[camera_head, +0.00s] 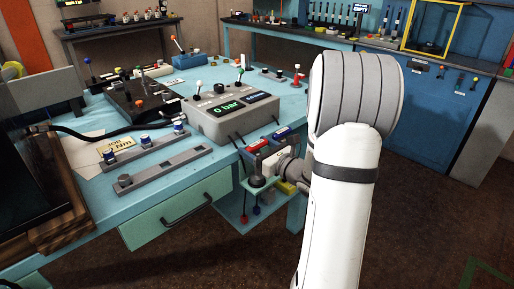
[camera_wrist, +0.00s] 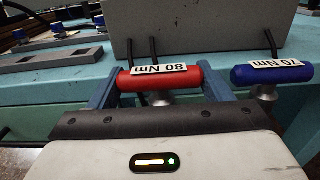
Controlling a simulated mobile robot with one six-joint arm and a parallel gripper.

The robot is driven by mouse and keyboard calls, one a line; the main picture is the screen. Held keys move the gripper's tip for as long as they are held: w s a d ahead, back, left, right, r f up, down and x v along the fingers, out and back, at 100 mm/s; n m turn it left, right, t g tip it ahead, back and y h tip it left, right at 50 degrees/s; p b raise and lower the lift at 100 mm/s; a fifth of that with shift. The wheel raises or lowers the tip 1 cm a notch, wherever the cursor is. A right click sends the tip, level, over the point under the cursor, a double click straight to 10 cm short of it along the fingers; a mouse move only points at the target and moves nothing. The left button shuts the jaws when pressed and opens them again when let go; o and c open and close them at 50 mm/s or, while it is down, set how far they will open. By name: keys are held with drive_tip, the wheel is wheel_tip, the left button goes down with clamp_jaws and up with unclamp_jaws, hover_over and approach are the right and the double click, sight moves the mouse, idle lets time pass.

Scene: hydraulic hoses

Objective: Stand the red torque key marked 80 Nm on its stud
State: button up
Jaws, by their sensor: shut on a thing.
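The red torque key (camera_wrist: 190,81) has a T-shaped red handle with a white label reading 80 Nm, upside down in the wrist view. A short metal stem shows under it; its lower end is hidden. My gripper (camera_wrist: 160,88) has its two blue fingers at the ends of the handle, shut on it. In the head view the red key (camera_head: 258,145) is at the bench's front edge, below the grey box, with my gripper (camera_head: 272,160) partly hidden by my arm. I cannot tell which stud belongs to this key, nor whether the key is seated or lifted.
A blue key marked 70 Nm (camera_wrist: 270,73) stands close on the right. The grey 0 bar box (camera_head: 230,115) is just behind, with dark cables hanging from its front. Grey rails (camera_head: 165,170) lie left on the turquoise bench. A drawer (camera_head: 180,208) is below.

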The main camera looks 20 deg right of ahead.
drive_tip(key=o, duration=1.4)
drive_tip(key=shift+c, duration=0.2)
drive_tip(key=v, duration=0.7)
drive_tip(key=shift+s, duration=0.4)
drive_tip(key=shift+d, duration=0.1)
